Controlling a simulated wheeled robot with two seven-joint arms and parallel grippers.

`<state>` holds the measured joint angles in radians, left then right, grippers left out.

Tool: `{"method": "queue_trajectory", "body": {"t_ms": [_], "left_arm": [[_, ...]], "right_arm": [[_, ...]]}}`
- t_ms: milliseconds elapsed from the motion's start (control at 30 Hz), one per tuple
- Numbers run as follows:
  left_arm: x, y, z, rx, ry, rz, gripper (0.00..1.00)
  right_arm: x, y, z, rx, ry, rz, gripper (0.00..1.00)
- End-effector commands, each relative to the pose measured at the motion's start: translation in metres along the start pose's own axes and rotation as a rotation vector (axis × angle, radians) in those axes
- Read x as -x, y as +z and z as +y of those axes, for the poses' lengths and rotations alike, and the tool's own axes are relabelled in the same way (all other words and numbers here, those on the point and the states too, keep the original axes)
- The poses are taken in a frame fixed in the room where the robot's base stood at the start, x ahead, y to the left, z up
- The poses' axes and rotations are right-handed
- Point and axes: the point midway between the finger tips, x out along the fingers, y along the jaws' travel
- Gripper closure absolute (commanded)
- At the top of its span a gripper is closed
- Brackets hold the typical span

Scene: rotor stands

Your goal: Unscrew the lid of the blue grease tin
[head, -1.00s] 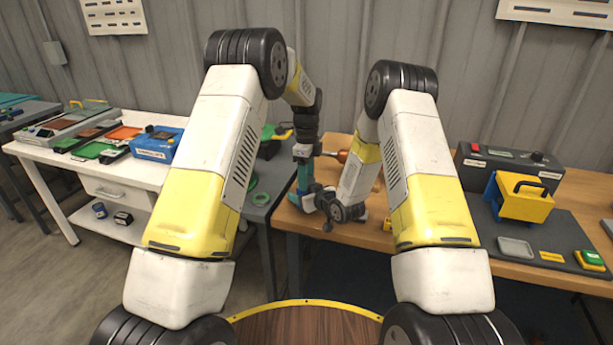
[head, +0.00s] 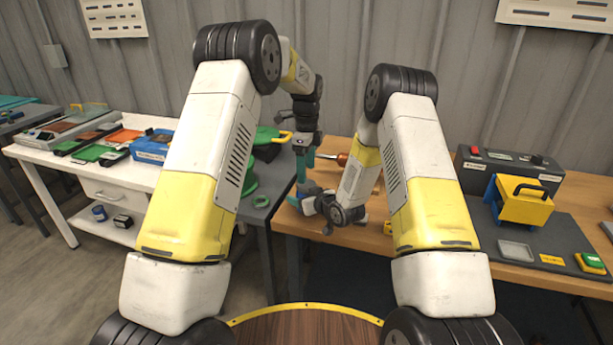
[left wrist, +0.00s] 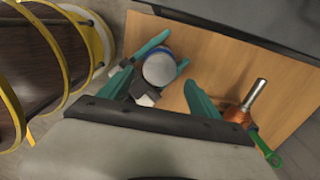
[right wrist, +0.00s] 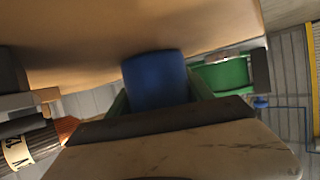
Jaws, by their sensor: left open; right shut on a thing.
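The blue grease tin (right wrist: 155,78) shows in the right wrist view between the fingers of my right gripper (right wrist: 160,95), which is shut on its sides. In the left wrist view the tin's pale grey round top (left wrist: 160,69) faces the camera with a blue edge, and the right gripper's teal fingers lie on both sides of it. My left gripper (left wrist: 158,86) is open, its teal fingers spread above the tin and empty. In the head view the left gripper (head: 304,165) points down over the tin, which is mostly hidden there by the right gripper.
A tool with an orange handle (left wrist: 238,113) and metal shaft lies on the wooden table (left wrist: 210,55) close to the tin. A green ring (head: 261,201) lies on the grey table at left. A yellow and blue case (head: 522,199) stands on the right of the wooden table.

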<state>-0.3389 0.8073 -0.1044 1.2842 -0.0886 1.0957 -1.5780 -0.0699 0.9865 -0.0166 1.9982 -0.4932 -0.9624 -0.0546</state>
Motion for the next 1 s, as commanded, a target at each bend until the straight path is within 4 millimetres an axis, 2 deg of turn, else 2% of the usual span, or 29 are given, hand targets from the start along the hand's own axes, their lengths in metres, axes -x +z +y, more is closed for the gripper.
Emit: {"method": "queue_trajectory", "body": {"t_ms": [233, 300, 800, 1000], "left_arm": [[0.032, 0.000, -0.001, 0.001, -0.002, 0.001, 0.37], [0.034, 0.000, 0.000, 0.001, 0.001, 0.001, 0.37], [-0.034, -0.001, 0.000, 0.001, 0.003, 0.000, 0.37], [-0.044, -0.001, 0.000, 0.000, 0.000, 0.000, 0.37]], "right_arm": [[0.000, -0.001, 0.000, 0.000, 0.000, 0.002, 1.00], [0.000, -0.001, 0.000, 0.000, 0.000, 0.002, 1.00], [0.000, -0.001, 0.000, 0.001, 0.000, 0.002, 1.00], [0.000, -0.001, 0.000, 0.000, 0.000, 0.002, 1.00]]}}
